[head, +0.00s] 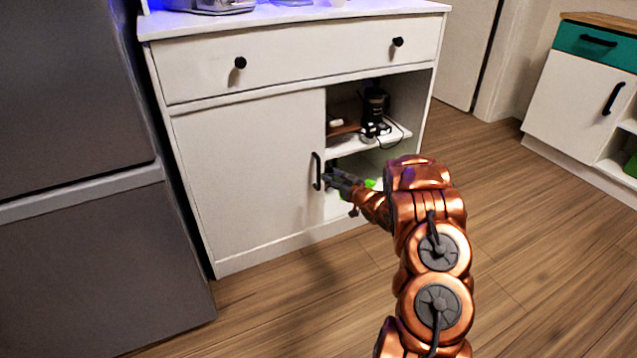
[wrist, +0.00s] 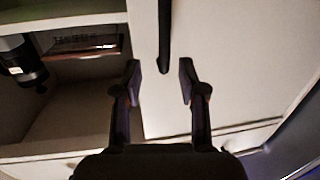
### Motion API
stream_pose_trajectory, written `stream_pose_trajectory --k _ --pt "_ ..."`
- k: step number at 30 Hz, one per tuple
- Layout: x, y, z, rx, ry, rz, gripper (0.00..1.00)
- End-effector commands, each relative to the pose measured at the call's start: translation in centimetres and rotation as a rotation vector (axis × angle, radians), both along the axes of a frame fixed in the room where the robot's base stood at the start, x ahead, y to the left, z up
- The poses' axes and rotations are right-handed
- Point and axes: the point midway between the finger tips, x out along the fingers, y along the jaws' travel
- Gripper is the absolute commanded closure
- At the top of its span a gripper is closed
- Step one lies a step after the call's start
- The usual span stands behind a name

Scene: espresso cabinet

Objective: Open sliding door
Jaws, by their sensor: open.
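The white sliding door (head: 245,175) covers the left part of the cabinet front. Its black vertical handle (head: 317,171) stands near the door's right edge. The cabinet opening to the right of the door is uncovered. My gripper (head: 330,178) is at the lower part of the handle, just to its right in the head view. In the wrist view my gripper (wrist: 159,80) is open, with its two fingers spread. The end of the handle (wrist: 164,35) shows between the fingertips there, in front of the door panel (wrist: 225,60). I cannot tell whether a finger touches it.
A shelf (head: 385,138) in the open part holds a black appliance (head: 374,105) with a cord. A drawer with two round knobs (head: 240,62) is above the door. A dark grey fridge (head: 75,110) stands close on the left. The wooden floor to the right is clear.

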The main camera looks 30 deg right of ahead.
Motion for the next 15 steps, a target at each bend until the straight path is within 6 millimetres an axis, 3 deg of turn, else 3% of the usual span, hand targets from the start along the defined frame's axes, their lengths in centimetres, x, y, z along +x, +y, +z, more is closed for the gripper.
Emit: stream_pose_trajectory --k 1,8,15 --pt "-0.2 0.1 -1.2 0.013 -0.022 0.011 0.59" --pt "0.0 0.4 -1.8 0.035 -0.063 0.036 0.59" --pt "2.9 0.8 -1.9 0.036 -0.064 0.038 0.59"
